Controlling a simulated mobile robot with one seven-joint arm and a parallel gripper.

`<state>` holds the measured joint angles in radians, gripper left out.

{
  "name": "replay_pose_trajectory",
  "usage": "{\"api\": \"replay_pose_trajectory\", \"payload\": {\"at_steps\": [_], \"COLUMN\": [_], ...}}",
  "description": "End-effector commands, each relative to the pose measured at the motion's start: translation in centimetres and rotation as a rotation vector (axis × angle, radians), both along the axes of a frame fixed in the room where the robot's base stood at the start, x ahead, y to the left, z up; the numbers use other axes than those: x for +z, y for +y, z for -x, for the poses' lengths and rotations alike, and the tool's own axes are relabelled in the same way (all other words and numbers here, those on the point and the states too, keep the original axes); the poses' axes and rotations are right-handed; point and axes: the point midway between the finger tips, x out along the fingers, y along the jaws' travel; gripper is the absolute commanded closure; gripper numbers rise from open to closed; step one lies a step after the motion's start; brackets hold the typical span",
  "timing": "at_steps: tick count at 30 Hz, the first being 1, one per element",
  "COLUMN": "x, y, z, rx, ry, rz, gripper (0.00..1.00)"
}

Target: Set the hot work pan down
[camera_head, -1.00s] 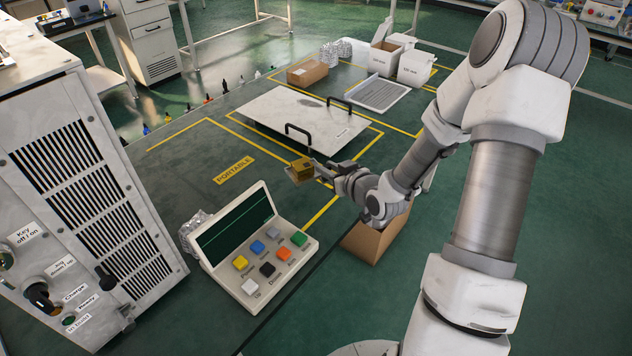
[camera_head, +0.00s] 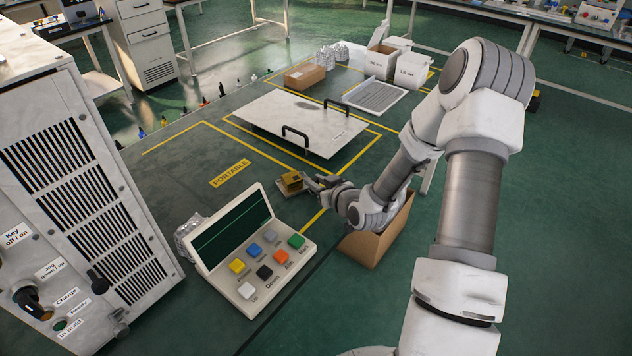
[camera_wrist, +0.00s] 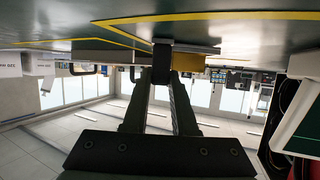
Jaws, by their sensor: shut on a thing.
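The work pan (camera_head: 291,191) is a small, flat, dark pan with a yellow-brown block (camera_head: 292,180) in it. My gripper (camera_head: 312,184) is shut on the pan's right side in the head view. The wrist view is upside down; there my gripper (camera_wrist: 162,70) holds the grey pan (camera_wrist: 195,47) close to the green tabletop (camera_wrist: 260,28), with the block (camera_wrist: 188,62) on it. I cannot tell whether the pan touches the table. A yellow-lined area marked PORTABLE (camera_head: 230,173) lies to the pan's left.
A white plate with two black handles (camera_head: 285,118) lies behind the pan. An open cardboard box (camera_head: 375,245) stands below my forearm. A button console (camera_head: 245,255) is at front left. Small bottles line the far-left edge. The PORTABLE area looks bare.

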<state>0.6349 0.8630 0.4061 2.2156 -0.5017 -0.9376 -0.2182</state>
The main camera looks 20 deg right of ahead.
Motion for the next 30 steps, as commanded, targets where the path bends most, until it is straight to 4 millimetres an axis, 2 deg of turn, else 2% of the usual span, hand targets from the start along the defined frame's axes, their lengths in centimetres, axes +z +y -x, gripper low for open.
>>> {"api": "replay_pose_trajectory", "payload": {"at_steps": [2,3,7,8,20,23,30], "x": [-0.2,-0.3,-0.2,-0.2,0.3,0.8,2.8], "y": [0.0,0.0,0.0,0.0,-0.1,-0.5,-1.7], "z": [-0.1,0.0,0.0,0.0,0.2,1.7,6.5], "rx": [0.000,0.000,0.000,0.000,-0.001,-0.002,-0.003], "ry": [-0.004,0.000,0.001,0.001,0.001,0.002,0.002], "rz": [0.000,0.000,0.000,0.000,0.001,0.001,0.002], "gripper": [1.00,0.71,0.47,0.44,0.44,0.44,0.44]}}
